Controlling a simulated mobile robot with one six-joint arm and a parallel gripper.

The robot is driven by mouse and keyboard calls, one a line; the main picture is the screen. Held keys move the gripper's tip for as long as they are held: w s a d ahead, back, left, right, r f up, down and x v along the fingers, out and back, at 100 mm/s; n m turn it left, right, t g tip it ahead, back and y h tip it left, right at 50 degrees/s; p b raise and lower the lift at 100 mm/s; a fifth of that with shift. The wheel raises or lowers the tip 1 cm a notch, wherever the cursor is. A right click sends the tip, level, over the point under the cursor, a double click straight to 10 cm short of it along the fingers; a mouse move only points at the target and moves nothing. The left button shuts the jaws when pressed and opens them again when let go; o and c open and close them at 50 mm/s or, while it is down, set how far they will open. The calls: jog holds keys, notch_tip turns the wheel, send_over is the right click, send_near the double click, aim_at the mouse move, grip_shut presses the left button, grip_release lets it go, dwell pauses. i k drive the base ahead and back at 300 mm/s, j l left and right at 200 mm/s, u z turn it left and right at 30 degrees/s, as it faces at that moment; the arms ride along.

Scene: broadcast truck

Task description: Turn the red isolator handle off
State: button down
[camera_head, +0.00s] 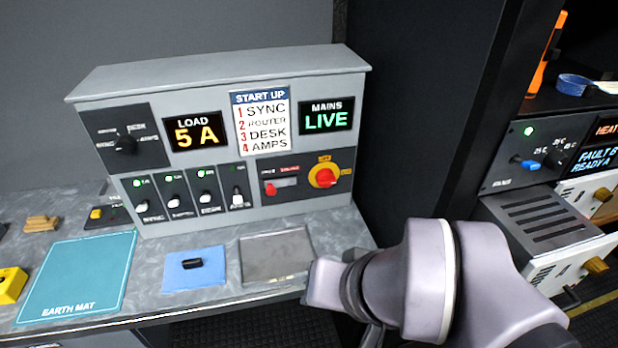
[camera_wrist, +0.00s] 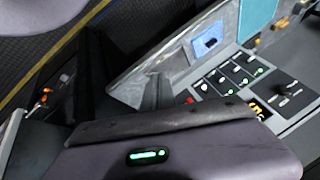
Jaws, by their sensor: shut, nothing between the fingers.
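The red isolator handle (camera_head: 324,177) sits on a round yellow plate at the right end of the grey panel (camera_head: 215,100) in the head view. The MAINS display (camera_head: 326,117) above it reads LIVE. In the head view my arm is at the lower right, in front of the bench, and its fingertips are not clearly seen. In the wrist view my gripper (camera_wrist: 158,90) shows as dark fingers beyond its body; it is shut and empty. It is apart from the handle, which is hidden in the wrist view.
A grey tray (camera_head: 275,258), a blue mat (camera_head: 193,280) with a small black piece (camera_head: 192,263) and the earth mat (camera_head: 78,280) lie in front. A dark rack stands right.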

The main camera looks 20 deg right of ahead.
aim_at(326, 178)
jog(key=i+j+z, duration=0.1)
jog(key=j+z, duration=0.25)
jog(key=i+j+z, duration=0.1)
jog(key=j+z, duration=0.2)
